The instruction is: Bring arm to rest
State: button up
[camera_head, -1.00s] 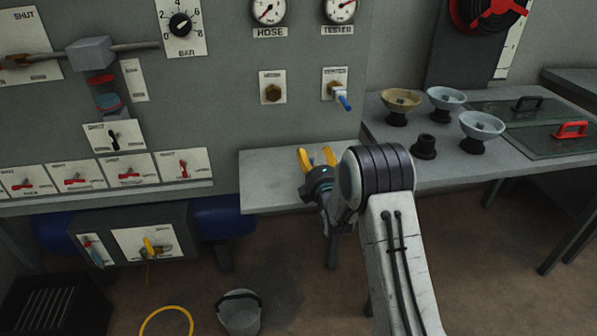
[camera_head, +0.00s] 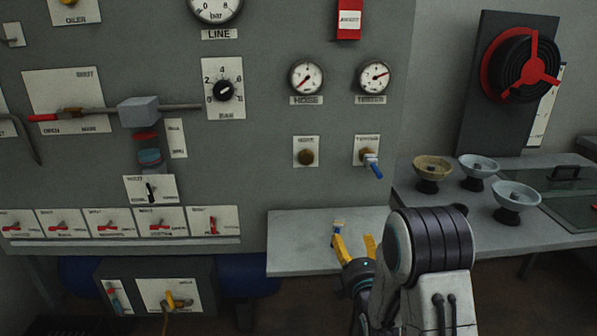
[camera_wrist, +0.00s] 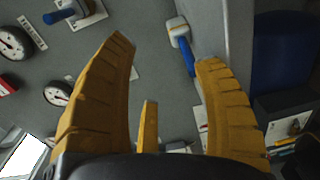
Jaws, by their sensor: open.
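My gripper (camera_head: 354,244) has its yellow fingers apart and nothing between them in the head view, in front of the small grey shelf (camera_head: 300,240). In the wrist view my gripper (camera_wrist: 166,52) also shows spread fingers. A small blue and pale fitting (camera_head: 337,227) shows just beyond the left fingertip on the shelf. In the wrist view a fitting with a blue end (camera_wrist: 182,45) shows beyond the gap between the fingertips, not gripped. My arm is bent, and its dark elbow and pale lower link fill the lower right of the head view.
The grey panel (camera_head: 270,170) stands behind the shelf with gauges, switches and a blue-handled fitting (camera_head: 372,165) under the tester gauge (camera_head: 373,76). Several bowls, one of them tan (camera_head: 433,168), stand on the right bench. A red-and-black reel (camera_head: 522,65) is above it.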

jog(key=s+r+m+g+p, duration=0.7)
jog(key=s+r+m+p, duration=0.2)
jog(key=s+r, duration=0.35)
jog(key=s+r+m+g+p, duration=0.3)
jog(key=s+r+m, duration=0.1)
jog(key=s, duration=0.8)
jog(key=s+r+m+g+p, duration=0.4)
jog(key=s, duration=0.7)
jog(key=shift+s, duration=0.4)
jog(key=shift+r, duration=0.1)
jog(key=shift+c, duration=0.4)
